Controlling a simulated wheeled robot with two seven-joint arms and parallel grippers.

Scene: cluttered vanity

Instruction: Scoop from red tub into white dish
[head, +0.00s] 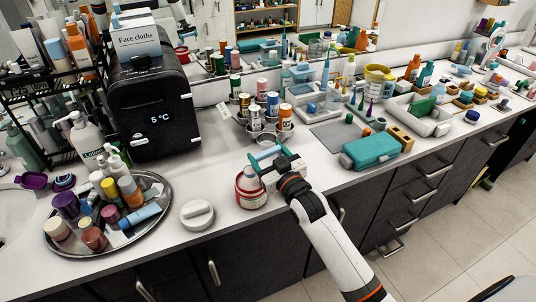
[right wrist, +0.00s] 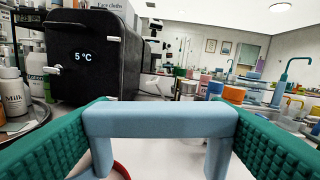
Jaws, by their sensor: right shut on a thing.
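The red tub (head: 251,190) stands open near the front edge of the counter, with a pale label on its side. My right gripper (head: 268,158) is above the tub's back right rim, shut on a light blue handle (right wrist: 160,120). In the right wrist view the handle is a squared bar with two legs pointing down, between green finger pads. A bit of the tub's red rim (right wrist: 121,171) shows below it. The handle's lower end and the tub's contents are hidden. A round white piece (head: 197,215) with a raised bar lies left of the tub; I cannot tell whether it is a lid or the dish.
An oval metal tray (head: 158,218) with several bottles and jars is at left. A black mini fridge (head: 152,115) stands behind it. A holder with several cans (head: 256,120) is behind the tub. A teal case (head: 371,150) lies at right.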

